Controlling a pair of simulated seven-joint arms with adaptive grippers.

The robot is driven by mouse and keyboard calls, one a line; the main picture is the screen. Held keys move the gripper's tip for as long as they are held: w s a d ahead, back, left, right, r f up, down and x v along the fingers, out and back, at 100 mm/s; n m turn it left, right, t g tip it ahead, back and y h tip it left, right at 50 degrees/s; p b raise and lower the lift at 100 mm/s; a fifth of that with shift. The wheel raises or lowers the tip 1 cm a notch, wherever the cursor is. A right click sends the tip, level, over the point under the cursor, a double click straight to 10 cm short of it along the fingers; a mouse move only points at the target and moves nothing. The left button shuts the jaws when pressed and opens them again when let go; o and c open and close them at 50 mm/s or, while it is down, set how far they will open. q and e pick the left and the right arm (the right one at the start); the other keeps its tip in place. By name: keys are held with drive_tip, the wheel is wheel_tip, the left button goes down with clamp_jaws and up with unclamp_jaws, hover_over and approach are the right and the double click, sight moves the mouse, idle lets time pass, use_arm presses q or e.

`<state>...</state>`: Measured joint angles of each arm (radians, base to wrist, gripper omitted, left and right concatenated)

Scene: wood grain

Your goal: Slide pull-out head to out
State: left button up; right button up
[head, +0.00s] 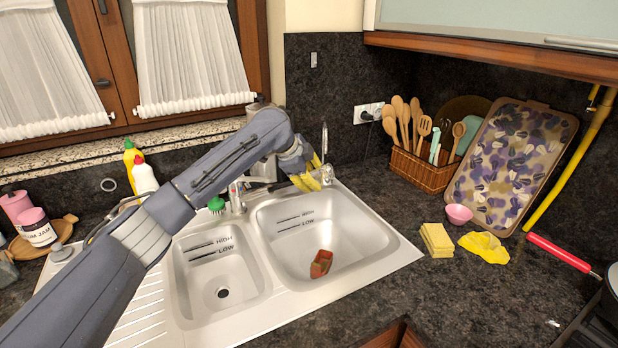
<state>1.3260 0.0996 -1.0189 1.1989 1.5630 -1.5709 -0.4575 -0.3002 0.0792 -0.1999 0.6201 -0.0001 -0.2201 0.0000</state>
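My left gripper (310,179), with yellow fingers, is at the back edge of the right sink basin. It points down and right beside a slim metal tap (325,142). A chrome faucet body (236,197) stands behind the divider between the basins. A metal spout (272,186) runs from near it toward my gripper, and my arm partly covers this area. I cannot make out the pull-out head clearly, nor whether the fingers touch it or are closed. My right gripper is not in view.
The double sink (395,252) has a small red-brown object (321,263) in its right basin. Bottles (144,177) stand behind my arm.

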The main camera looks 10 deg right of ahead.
use_arm(q)
drive_tip(key=o, duration=0.3)
drive_tip(key=shift+s+d, duration=0.15)
drive_tip(key=shift+d, duration=0.3)
drive_tip(key=shift+a, duration=0.25)
drive_tip(key=shift+a+r, duration=0.15)
drive_tip(key=shift+r, duration=0.2)
drive_tip(key=v, duration=1.1)
drive_tip(key=shift+a+r, duration=0.1)
drive_tip(key=shift+a, duration=0.05)
